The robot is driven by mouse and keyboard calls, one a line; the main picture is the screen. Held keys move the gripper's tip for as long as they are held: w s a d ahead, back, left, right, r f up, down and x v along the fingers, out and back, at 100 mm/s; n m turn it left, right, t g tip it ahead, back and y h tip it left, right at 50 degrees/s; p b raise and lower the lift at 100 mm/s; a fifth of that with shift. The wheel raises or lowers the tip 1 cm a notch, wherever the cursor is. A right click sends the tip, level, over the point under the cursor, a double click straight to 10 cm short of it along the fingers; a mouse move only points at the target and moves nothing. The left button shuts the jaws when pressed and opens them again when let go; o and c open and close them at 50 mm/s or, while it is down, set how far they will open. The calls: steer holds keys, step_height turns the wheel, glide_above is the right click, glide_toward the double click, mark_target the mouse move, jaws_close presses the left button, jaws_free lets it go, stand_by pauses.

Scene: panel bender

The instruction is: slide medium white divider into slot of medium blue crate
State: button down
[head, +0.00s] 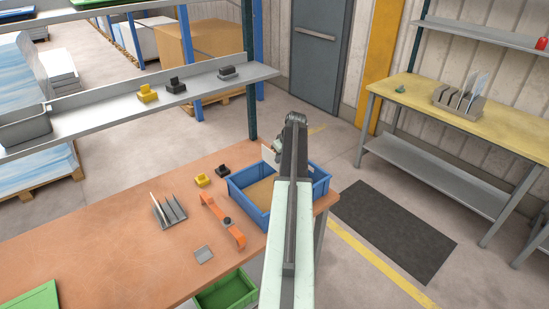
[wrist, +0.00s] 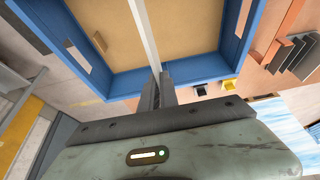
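The medium blue crate (head: 246,203) stands at the right end of the orange-brown table, with a tan floor inside. My arm crosses in front of it and hides its middle. In the wrist view the crate (wrist: 112,88) fills the upper middle. My gripper (wrist: 160,88) is shut on the white divider (wrist: 146,30), which shows edge-on as a thin strip over the crate's floor. In the head view a white corner of the divider (head: 267,154) shows by my gripper (head: 278,146) at the crate's far side. I cannot make out the slot, or whether the divider touches the crate.
An orange handle-shaped bar (head: 222,220), a rack of thin plates (head: 168,211), a small grey plate (head: 203,254), a yellow block (head: 202,180) and a black block (head: 223,170) lie left of the crate. A green bin (head: 226,291) sits below the table edge.

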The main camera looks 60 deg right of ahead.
steer(key=shift+b+x, duration=0.85)
steer(key=shift+x, duration=0.1)
steer(key=f+b, duration=1)
steer(key=shift+s+a+f, duration=0.2)
steer(key=shift+f, duration=0.15)
steer(key=shift+f+b, duration=0.15)
steer(key=shift+b, duration=0.35)
steer(key=c, duration=1.5)
jaws_free()
steer(key=shift+f, duration=0.1)
steer(key=shift+c, duration=0.2)
steer(key=p+v, duration=0.7)
steer(key=v, duration=0.1)
